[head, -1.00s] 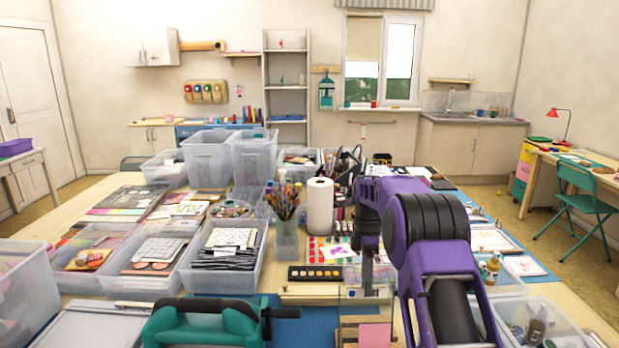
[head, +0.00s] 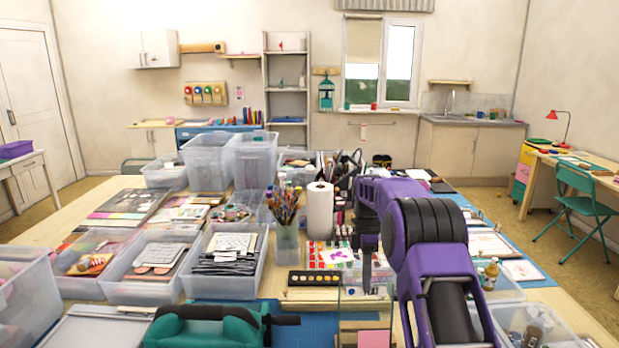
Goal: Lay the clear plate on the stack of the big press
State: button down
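A teal press with dark rollers or handles (head: 205,328) stands at the bottom left of centre in the head view, cut off by the lower edge. Its stack cannot be made out. A clear, see-through pane (head: 350,305), likely the clear plate, shows at the bottom centre, to the right of the press. A pink sheet (head: 374,339) on light wood shows below or behind it. My gripper (head: 367,288) points down at the pane's upper part, below my purple arm. Its fingers are thin, dark and seen edge-on. I cannot tell whether they touch or hold the pane.
A paint palette (head: 315,278) lies behind the press, near a brush cup (head: 287,240) and a paper roll (head: 320,210). Clear bins (head: 222,285) crowd the left. A bottle bin (head: 535,325) stands at the right. A little blue mat (head: 315,325) is bare between press and pane.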

jog(key=shift+v, duration=2.7)
